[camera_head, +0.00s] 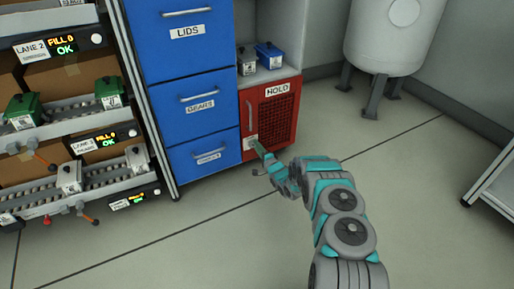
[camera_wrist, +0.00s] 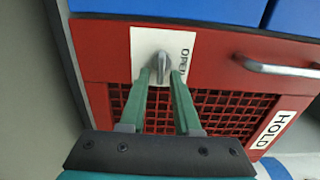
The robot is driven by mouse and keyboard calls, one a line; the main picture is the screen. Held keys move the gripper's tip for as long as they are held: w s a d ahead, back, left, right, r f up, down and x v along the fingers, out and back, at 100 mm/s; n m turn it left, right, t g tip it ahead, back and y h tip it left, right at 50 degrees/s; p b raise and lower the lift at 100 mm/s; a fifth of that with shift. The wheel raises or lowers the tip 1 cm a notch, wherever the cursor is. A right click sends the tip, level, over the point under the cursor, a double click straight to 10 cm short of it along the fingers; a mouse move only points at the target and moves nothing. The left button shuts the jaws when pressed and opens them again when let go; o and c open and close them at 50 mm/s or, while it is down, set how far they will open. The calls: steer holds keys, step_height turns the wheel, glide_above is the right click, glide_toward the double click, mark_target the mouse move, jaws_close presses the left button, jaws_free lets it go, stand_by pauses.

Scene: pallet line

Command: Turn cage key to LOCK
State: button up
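The red cage (camera_head: 271,120), labelled HOLD, has a mesh door and a handle. In the wrist view, its grey key (camera_wrist: 162,62) sits on a white plate (camera_wrist: 143,42) near one edge of the red front (camera_wrist: 105,65). The word OPEN shows on the plate, right of the key; no LOCK word is visible. My gripper (camera_wrist: 163,76) has its two green fingertips on either side of the key, with a gap between them. Contact with the key cannot be made out. In the head view, my gripper (camera_head: 259,148) is at the cage's lower left and partly hides the plate.
Blue drawers (camera_head: 195,103) stand left of the cage. A blue bin (camera_head: 269,55) and a grey bin (camera_head: 247,62) sit on the shelf above it. The lane rack (camera_head: 75,115) is at the far left, a tank (camera_head: 395,35) at the back right. The floor in front is clear.

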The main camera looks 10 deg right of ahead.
steer(key=shift+o, duration=0.4)
steer(key=shift+s, duration=0.1)
steer(key=v, duration=0.7)
steer(key=shift+s, duration=0.25)
steer(key=shift+d+r, duration=0.1)
